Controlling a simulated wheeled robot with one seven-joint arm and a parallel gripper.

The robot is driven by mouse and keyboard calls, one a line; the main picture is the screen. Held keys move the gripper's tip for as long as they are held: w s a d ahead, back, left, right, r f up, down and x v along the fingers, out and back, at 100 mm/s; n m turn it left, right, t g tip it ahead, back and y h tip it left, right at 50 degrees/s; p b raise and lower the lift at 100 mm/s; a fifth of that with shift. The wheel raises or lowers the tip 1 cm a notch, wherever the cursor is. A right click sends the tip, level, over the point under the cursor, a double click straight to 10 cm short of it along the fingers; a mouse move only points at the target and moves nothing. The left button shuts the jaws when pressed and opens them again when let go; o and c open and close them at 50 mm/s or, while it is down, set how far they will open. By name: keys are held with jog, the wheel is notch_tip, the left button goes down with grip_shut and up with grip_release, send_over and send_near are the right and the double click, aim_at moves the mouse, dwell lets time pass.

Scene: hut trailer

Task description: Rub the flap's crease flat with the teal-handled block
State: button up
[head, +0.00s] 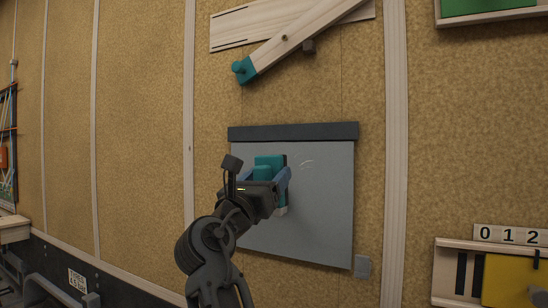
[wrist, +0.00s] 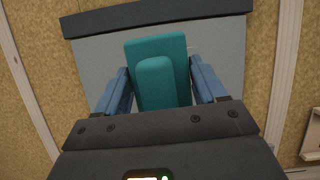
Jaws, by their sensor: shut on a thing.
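The flap (head: 320,210) is a grey-blue sheet hanging on the wall below a dark slate bar (head: 293,131). A small pale curved mark, perhaps the crease, shows on its upper part (head: 306,163). The teal-handled block (head: 270,161) is in front of the flap's upper left middle. My gripper (head: 268,182) is shut on the block, its blue fingers on both sides of the handle. The wrist view shows the teal handle (wrist: 158,70) between the fingers, with the flap (wrist: 100,58) and bar behind. I cannot tell whether the block touches the flap.
A wooden arm with a teal end (head: 244,70) is mounted above the bar. A small grey tab (head: 362,267) is by the flap's lower right corner. Pale vertical battens (head: 396,150) flank the panel. A yellow panel (head: 510,280) and number tiles (head: 509,235) are at lower right.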

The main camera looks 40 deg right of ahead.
aim_at(272, 165)
jog(key=r, duration=0.1)
jog(key=d+r, duration=0.1)
jog(key=s+r+m, duration=0.1)
jog(key=shift+d+r+g, duration=0.1)
jog(key=shift+d+g, duration=0.1)
jog(key=shift+g, duration=0.2)
jog(key=shift+w+d+b, duration=0.3)
jog(key=shift+d, duration=0.5)
jog(key=shift+w+d+b, duration=0.25)
jog(key=shift+w+d, duration=0.1)
jog(key=shift+d, duration=0.45)
jog(key=shift+w+d+b, duration=0.3)
jog(key=shift+d, duration=0.5)
jog(key=shift+w+d, duration=0.15)
jog(key=shift+d, duration=0.2)
jog(key=shift+w+d+p, duration=0.3)
jog(key=shift+d+p, duration=0.1)
jog(key=shift+d, duration=0.5)
jog(key=shift+s+d+r+p, duration=0.1)
jog(key=shift+s+d+p, duration=0.1)
jog(key=shift+s+p, duration=0.4)
jog(key=shift+s+d+r+p, duration=0.15)
jog(key=shift+s+p, duration=0.2)
jog(key=shift+p, duration=0.3)
jog(key=shift+s+d+f+p, duration=0.15)
jog(key=shift+s, duration=0.35)
jog(key=shift+s+d+f+p, duration=0.1)
jog(key=shift+s+p, duration=0.05)
jog(key=shift+s, duration=0.3)
jog(key=shift+d, duration=0.1)
